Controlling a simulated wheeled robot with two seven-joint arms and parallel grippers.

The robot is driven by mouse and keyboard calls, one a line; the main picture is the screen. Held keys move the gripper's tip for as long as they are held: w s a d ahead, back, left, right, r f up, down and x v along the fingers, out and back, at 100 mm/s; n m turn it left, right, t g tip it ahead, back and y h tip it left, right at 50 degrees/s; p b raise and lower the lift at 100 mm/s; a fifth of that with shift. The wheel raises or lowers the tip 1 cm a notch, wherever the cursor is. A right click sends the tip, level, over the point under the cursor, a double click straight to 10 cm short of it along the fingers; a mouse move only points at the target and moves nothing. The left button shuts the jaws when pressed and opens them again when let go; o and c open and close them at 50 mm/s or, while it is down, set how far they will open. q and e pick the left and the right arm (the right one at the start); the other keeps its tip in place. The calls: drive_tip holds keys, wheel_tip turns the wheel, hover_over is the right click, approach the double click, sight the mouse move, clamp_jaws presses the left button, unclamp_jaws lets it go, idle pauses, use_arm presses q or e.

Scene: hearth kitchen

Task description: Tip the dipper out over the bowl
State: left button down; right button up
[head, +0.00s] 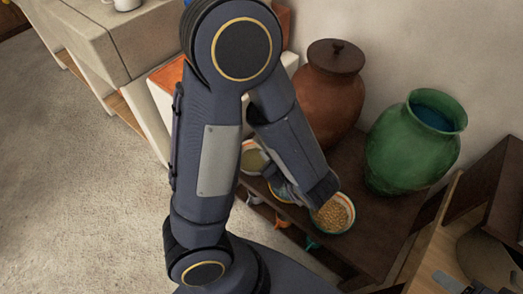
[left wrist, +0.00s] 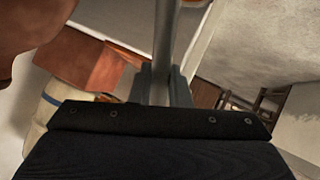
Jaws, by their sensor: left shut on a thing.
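My left gripper (left wrist: 166,88) is shut on a long grey handle (left wrist: 166,40) in the left wrist view, which I take to be the dipper's. The dipper's cup is not visible, so I cannot tell its tilt or contents. A bowl of golden grain (head: 333,214) stands on the dark bench beside the end of my arm. A second bowl with a greenish filling (head: 253,159) is further left, and another bowl (head: 283,190) is partly hidden by my forearm. My right gripper is not in view.
A lidded brown clay jar (head: 332,95) and a green jar with a blue inside (head: 415,145) stand behind the bowls on the dark bench (head: 375,235). Small coloured cups (head: 282,221) hang below its front edge. A pale counter (head: 110,35) is at upper left; the floor at left is clear.

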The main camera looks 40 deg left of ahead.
use_arm(q)
drive_tip(key=shift+w+d+r+m+y, duration=0.25)
drive_tip(key=shift+d+r+y, duration=0.25)
drive_tip(key=shift+d, duration=0.3)
drive_tip(key=d, duration=0.1)
drive_tip(key=d+r+y, duration=0.1)
drive_tip(key=d+m+y+p, duration=0.1)
drive_tip(key=shift+w+r, duration=0.2)
drive_tip(key=shift+w, duration=0.2)
drive_tip(key=shift+w+d+r+m+t+y+p, duration=0.1)
drive_tip(key=shift+w+d+r+m+y+p, duration=0.2)
drive_tip(key=shift+d+r+y+p, duration=0.4)
drive_tip(key=shift+w+d+r+m+t+y+p, duration=0.15)
drive_tip(key=shift+d+r+m+y+p, duration=0.3)
drive_tip(key=shift+d+p, duration=0.4)
drive_tip(key=shift+w+d+r+m+t+y+p, duration=0.1)
drive_tip(key=shift+w+d+r+m+y+p, duration=0.15)
drive_tip(key=shift+d+r+y+p, duration=0.4)
drive_tip(key=shift+d+f, duration=0.15)
drive_tip(key=shift+f, duration=0.15)
